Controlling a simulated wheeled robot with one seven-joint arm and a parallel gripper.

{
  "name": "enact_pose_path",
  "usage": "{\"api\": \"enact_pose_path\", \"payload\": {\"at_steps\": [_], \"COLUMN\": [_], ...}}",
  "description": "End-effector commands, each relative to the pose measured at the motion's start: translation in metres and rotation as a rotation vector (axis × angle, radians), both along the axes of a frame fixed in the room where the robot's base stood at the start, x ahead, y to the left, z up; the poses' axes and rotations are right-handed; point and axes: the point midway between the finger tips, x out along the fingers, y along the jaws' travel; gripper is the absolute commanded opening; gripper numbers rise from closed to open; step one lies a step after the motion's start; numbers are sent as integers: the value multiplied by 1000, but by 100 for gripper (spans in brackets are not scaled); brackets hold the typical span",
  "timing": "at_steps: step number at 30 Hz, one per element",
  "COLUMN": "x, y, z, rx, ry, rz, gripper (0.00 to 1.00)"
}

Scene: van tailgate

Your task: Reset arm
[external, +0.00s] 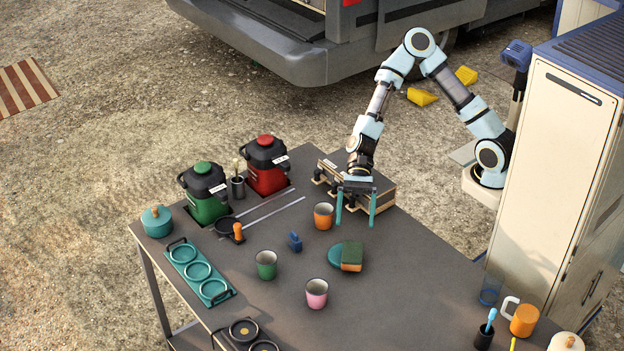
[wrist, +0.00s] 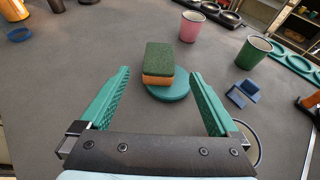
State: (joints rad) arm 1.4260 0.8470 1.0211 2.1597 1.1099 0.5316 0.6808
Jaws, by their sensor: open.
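My gripper (external: 356,205) is open and empty, its teal fingers pointing down above the dark table (external: 420,270) near its back right part. In the wrist view my gripper (wrist: 160,95) shows its two fingers wide apart. Beyond them lies a green and orange sponge (wrist: 159,64) on a round teal disc (wrist: 168,92). The sponge (external: 351,256) and disc (external: 335,254) also show in the external view, in front of the gripper and apart from it. The fingers touch nothing that I can see.
An orange cup (external: 323,216) stands just left of my gripper. A wooden box (external: 378,195) sits behind it. A green cup (external: 266,264), a pink cup (external: 316,293) and a blue holder (external: 295,241) stand farther forward. Green (external: 205,192) and red (external: 266,166) dispensers stand at the back left.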

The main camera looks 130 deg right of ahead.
Motion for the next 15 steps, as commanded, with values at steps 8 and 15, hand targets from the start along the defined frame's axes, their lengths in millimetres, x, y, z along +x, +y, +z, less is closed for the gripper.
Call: {"api": "enact_pose_path", "payload": {"at_steps": [8,15], "x": [-4,-4], "y": [-4,-2], "z": [2,2], "rx": [0,-31], "ry": [0,-8], "rz": [1,22], "gripper": [97,97]}}
